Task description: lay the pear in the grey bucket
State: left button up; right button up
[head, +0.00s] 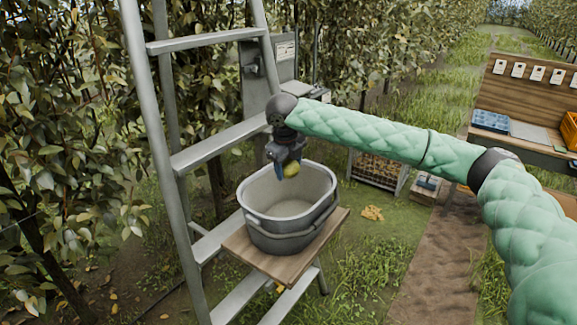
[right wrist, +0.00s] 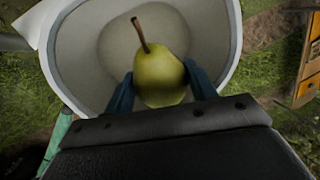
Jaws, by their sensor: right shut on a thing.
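The pear (right wrist: 160,68) is yellow-green with a brown stem. My right gripper (right wrist: 161,88) is shut on it, with a blue finger on each side. In the head view the pear (head: 291,170) hangs under my right gripper (head: 284,166), over the back part of the grey bucket's opening. The grey bucket (head: 265,224) stands upright on a wooden board of the ladder, and its visible inside is empty. In the right wrist view the bucket's rim (right wrist: 232,45) and pale inside lie behind the pear. My left gripper is not in view.
The metal ladder (head: 148,120) rises to the left of the bucket, and the wooden board (head: 325,229) carries the bucket. A grey box (head: 257,75) stands behind. A crate (head: 378,170) sits on the grass, and a wooden bench (head: 530,135) is at the right.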

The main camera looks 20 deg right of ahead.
jog(key=shift+s+f+b, duration=0.15)
jog(key=shift+f+b, duration=0.3)
jog(key=shift+f, duration=0.05)
jog(key=shift+f+b, duration=0.4)
jog(key=shift+f, duration=0.1)
jog(key=shift+f+p, duration=0.3)
jog(key=shift+f, duration=7.35)
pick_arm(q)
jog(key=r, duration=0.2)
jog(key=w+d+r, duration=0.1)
pick_arm(e)
jog(key=shift+f, duration=0.15)
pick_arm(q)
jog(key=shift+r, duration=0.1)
pick_arm(e)
jog(key=shift+f, duration=0.5)
jog(key=o, duration=1.2)
